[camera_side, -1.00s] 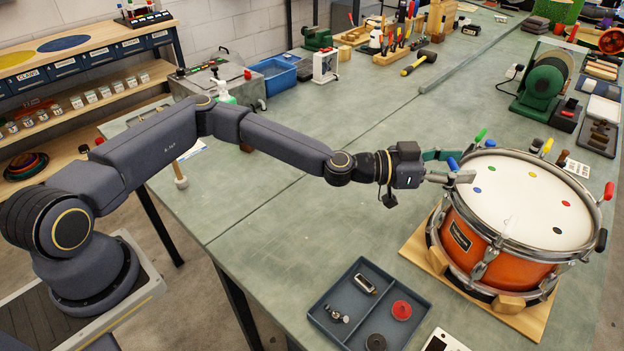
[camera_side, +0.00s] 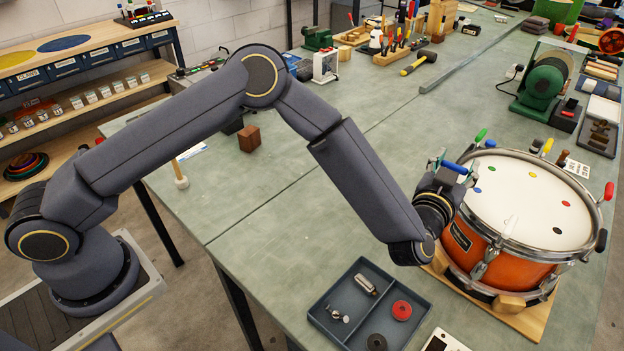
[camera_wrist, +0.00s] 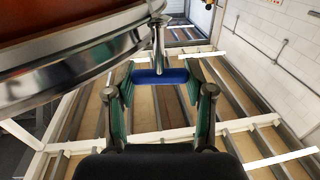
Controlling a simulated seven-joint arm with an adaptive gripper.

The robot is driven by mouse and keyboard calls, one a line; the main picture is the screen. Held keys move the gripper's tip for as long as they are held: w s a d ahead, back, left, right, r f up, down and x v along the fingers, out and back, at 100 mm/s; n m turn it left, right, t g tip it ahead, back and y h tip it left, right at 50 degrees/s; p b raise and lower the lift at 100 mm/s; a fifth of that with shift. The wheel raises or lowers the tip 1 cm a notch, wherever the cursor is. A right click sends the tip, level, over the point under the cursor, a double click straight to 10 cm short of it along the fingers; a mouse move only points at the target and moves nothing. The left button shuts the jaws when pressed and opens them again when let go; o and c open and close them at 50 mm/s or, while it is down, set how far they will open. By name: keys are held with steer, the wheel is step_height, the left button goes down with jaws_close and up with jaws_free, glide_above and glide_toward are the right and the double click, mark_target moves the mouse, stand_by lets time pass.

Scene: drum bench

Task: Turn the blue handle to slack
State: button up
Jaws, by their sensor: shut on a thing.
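The orange snare drum (camera_side: 515,262) sits on a wooden board with its white head facing up. The blue handle (camera_side: 454,167) stands at the left of its rim. It is a short bar across a metal rod, beside a blue dot on the head. My gripper (camera_side: 447,164) is at the handle from the left, with the arm bent down beside the drum. In the wrist view the blue handle (camera_wrist: 162,77) lies crosswise between my two green-padded fingers, which are shut on its ends. The rod runs up past the drum's chrome hoop (camera_wrist: 75,75).
Green (camera_side: 480,136), yellow (camera_side: 547,146), red (camera_side: 608,191) and black (camera_side: 601,240) handles stand around the rim. A dark tray (camera_side: 353,313) with small parts lies in front. A brown block (camera_side: 249,138) stands behind my arm. The bench left of the drum is mostly clear.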

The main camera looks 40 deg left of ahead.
steer(key=n+g+y, duration=0.1)
steer(key=n+y, duration=0.1)
steer(key=y, duration=0.2)
steer(key=n+g+y, duration=0.2)
steer(key=n+y, duration=0.1)
steer(key=y, duration=0.1)
steer(key=shift+f+n, duration=0.15)
steer(key=shift+n, duration=0.15)
steer(key=shift+y, duration=0.3)
steer(key=o, duration=1.2)
steer(key=shift+v, duration=3.75)
